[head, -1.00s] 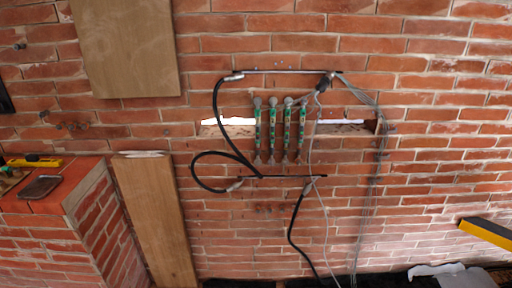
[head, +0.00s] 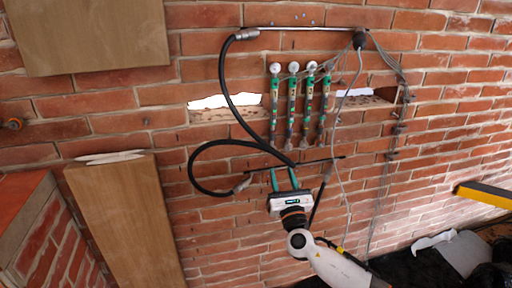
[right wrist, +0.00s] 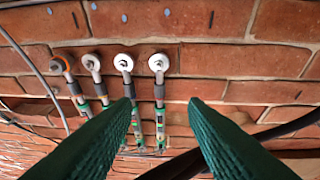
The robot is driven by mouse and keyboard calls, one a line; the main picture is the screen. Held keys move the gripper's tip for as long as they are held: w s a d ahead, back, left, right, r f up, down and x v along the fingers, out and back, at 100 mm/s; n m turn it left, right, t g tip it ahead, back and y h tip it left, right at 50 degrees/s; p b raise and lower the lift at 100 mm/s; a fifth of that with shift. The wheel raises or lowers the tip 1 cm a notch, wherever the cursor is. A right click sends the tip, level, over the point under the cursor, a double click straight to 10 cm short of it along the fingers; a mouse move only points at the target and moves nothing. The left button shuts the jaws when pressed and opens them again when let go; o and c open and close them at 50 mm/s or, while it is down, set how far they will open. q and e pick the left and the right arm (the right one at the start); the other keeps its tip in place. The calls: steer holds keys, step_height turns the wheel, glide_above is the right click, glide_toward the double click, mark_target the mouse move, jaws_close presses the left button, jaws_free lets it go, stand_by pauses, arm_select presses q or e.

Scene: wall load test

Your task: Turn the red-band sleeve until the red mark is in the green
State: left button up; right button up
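Several slim upright rods with green sleeves (head: 292,98) are on the brick wall, with pale round tops and grey lower ends. The red mark and green zone cannot be read. My right gripper (head: 284,172) is open and empty, just below the rods' lower ends in the head view. Its green fingers (right wrist: 162,108) are apart with nothing between them. My left gripper is not in view.
A black hose (head: 226,80) loops left of and below the rods, close to my right gripper. Thin grey cables (head: 399,110) hang at right.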

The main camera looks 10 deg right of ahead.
mark_target(273, 139)
steer(key=x, duration=0.7)
steer(key=r+b+x, duration=0.1)
steer(key=x, duration=0.3)
steer(key=shift+s, duration=0.1)
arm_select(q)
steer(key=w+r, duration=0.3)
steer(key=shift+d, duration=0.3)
arm_select(e)
steer(key=shift+w+r, duration=0.1)
steer(key=shift+w, duration=0.25)
steer(key=shift+c, duration=0.2)
jaws_close()
